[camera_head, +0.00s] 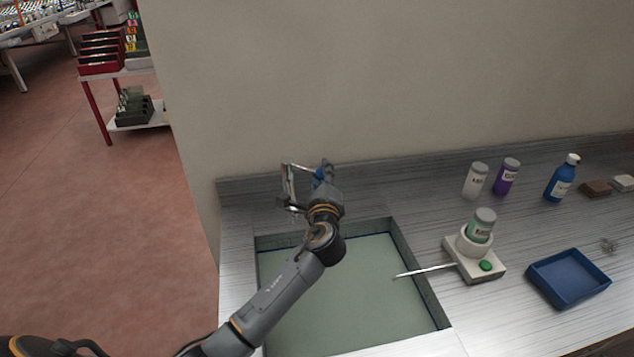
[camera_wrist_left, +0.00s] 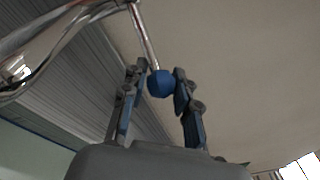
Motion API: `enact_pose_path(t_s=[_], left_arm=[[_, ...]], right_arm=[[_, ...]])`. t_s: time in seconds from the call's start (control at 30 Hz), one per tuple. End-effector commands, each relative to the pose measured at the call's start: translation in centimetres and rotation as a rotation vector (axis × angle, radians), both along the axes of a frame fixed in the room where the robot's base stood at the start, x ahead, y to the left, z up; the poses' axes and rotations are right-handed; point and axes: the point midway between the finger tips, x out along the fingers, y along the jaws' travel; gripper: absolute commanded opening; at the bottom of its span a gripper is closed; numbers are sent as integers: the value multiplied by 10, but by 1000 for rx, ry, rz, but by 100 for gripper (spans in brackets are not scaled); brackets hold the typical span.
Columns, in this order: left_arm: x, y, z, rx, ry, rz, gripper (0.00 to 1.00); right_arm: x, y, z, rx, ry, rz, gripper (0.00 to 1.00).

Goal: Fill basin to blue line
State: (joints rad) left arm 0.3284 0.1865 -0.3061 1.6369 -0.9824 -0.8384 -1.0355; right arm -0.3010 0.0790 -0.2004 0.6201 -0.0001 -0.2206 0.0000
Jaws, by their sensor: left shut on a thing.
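The basin (camera_head: 424,285) is sunk in the grey counter, with a flat grey-green surface inside that looks like water (camera_head: 375,295). A thin dark blue line shows along its back and right inner walls, close to that surface. A chrome tap (camera_head: 289,185) stands behind the basin, partly hidden by my left arm. My left gripper (camera_head: 322,172) is at the tap, shut on the blue knob (camera_wrist_left: 161,83) of its lever (camera_wrist_left: 143,38). The curved spout (camera_wrist_left: 60,45) shows at the left of the wrist view. I cannot see whether water runs. My right gripper is not in view.
Right of the basin are a white device (camera_head: 470,262) holding a jar (camera_head: 482,226), a thin rod (camera_head: 425,270) reaching over the basin, and a blue tray (camera_head: 568,278). Bottles, including a blue one (camera_head: 560,180), stand behind. A wall (camera_head: 400,80) rises behind the counter.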

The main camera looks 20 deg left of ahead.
Motion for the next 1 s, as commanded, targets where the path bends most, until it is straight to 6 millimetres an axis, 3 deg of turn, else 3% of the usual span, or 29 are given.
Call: enact_pose_path(t_s=[0.3,0.33,0.43,0.8,1.0], left_arm=[[1,1,4,9,-4,11,0],[1,1,4,9,-4,11,31],[1,1,4,7,-4,10,51],[-2,-1,1,3,-1,7,53],[-28,-14,0,0,-1,7,53]], right_arm=[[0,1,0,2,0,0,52],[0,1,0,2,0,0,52],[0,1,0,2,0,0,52],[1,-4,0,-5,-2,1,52],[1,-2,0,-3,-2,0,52]])
